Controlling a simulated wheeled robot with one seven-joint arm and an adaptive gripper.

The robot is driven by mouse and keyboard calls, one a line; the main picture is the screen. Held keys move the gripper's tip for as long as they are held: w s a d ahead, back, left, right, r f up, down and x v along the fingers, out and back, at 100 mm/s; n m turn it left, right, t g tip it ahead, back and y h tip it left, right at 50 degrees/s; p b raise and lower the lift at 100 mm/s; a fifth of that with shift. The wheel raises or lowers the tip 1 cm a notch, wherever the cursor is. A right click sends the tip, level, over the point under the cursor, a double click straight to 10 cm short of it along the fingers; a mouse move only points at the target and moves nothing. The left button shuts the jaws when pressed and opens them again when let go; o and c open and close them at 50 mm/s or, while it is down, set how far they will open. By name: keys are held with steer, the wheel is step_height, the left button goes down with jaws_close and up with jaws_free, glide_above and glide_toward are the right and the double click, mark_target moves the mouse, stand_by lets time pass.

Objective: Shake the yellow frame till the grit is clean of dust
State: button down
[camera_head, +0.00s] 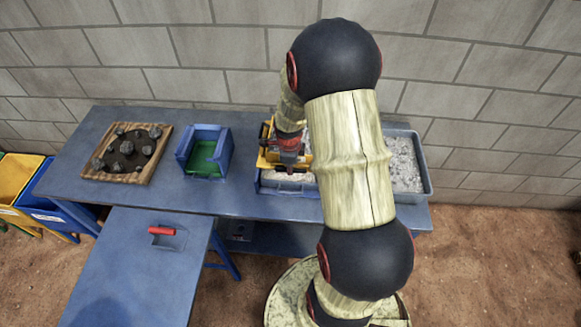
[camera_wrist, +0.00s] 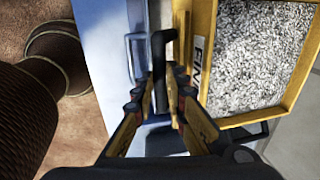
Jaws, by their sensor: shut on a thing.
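The yellow frame (camera_wrist: 207,22) holds grey, speckled grit (camera_wrist: 256,55) and fills the right of the wrist view. Its near side carries a label that is partly hidden. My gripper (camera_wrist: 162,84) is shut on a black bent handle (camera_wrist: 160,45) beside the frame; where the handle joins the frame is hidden. In the head view the yellow frame (camera_head: 266,157) shows only in part behind my arm, above a tray of pale material. My gripper (camera_head: 289,152) is small there, at the frame. Whether dust still lies among the grit cannot be told.
A grey-blue tray (camera_head: 428,186) of pale grit stands at the table's right end, partly behind my arm. A blue bin (camera_head: 186,152) with a green inside and a wooden board (camera_head: 88,172) with dark stones stand left on the blue table (camera_head: 240,203). A brick wall is behind.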

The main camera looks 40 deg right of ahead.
stand_by(0.6)
steer(key=s+a+b, duration=0.1)
steer(key=s+a, duration=0.1)
steer(key=s+a+b, duration=0.1)
steer(key=a+b, duration=0.1)
steer(key=shift+s+a, duration=0.15)
steer(key=shift+s, duration=0.2)
steer(key=c, duration=1.8)
jaws_free()
step_height(320, 180, up, 12)
steer(key=s+a, duration=0.1)
steer(key=shift+s+a, duration=0.25)
steer(key=shift+a, duration=0.15)
steer(key=shift+f, duration=0.1)
